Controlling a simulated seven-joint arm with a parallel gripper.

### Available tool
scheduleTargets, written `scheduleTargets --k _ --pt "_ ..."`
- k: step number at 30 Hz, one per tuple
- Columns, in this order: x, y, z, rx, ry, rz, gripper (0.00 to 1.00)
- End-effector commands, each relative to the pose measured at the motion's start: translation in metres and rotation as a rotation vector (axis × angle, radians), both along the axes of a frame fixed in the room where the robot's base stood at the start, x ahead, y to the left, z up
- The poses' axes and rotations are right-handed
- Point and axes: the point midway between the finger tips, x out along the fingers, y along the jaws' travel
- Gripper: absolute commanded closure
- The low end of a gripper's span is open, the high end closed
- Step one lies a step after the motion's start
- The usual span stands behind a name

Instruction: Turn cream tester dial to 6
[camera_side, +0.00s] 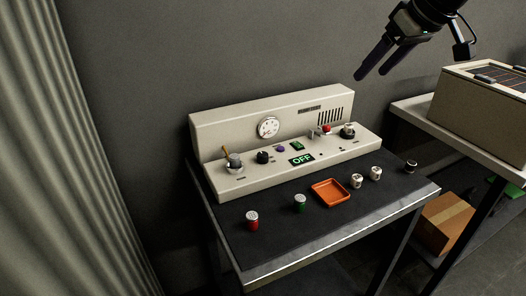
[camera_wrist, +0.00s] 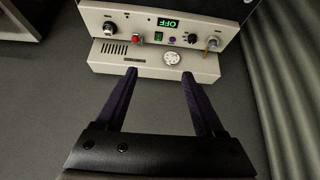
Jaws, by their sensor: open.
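The cream tester (camera_side: 215,128) is a long panel on the dark table, also seen upside down in the wrist view (camera_wrist: 110,60). It carries a black dial (camera_side: 262,157), also in the wrist view (camera_wrist: 192,38), and a round white gauge (camera_side: 268,127). A grey knob (camera_side: 235,160) is at its left end and another knob (camera_side: 347,131) at its right. A green display (camera_side: 301,160) reads OFF. The dial numbers are too small to read. My gripper (camera_side: 371,75) is open and empty, high above the right end, apart from the tester; its fingers show in the wrist view (camera_wrist: 159,73).
An orange tray (camera_side: 331,193), a red canister (camera_side: 252,221), a green canister (camera_side: 299,203) and several small parts lie in front of the tester. A beige box (camera_side: 485,105) stands on a table at right. A curtain (camera_side: 70,160) hangs at left. Air above the tester is clear.

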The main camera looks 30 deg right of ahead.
Motion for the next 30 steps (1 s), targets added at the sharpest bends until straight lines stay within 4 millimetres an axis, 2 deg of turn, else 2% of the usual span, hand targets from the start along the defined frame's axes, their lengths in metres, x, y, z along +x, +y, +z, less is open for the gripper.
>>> scheduleTargets --k 1,6,8,12,15,19,26,30 --pt "0.023 0.010 -0.006 -0.003 0.012 0.013 0.29" --pt "0.084 0.044 -0.029 -0.016 0.041 0.049 0.29" --pt "0.104 0.058 -0.042 -0.021 0.054 0.065 0.29" --pt "0.140 0.088 -0.082 -0.035 0.094 0.100 0.29" --pt "0.155 0.106 -0.112 -0.046 0.128 0.123 0.29" --pt "0.161 0.120 -0.145 -0.058 0.176 0.142 0.29" --pt "0.163 0.128 -0.167 -0.065 0.198 0.155 0.29" --pt "0.171 0.128 -0.188 -0.066 0.199 0.153 0.29"
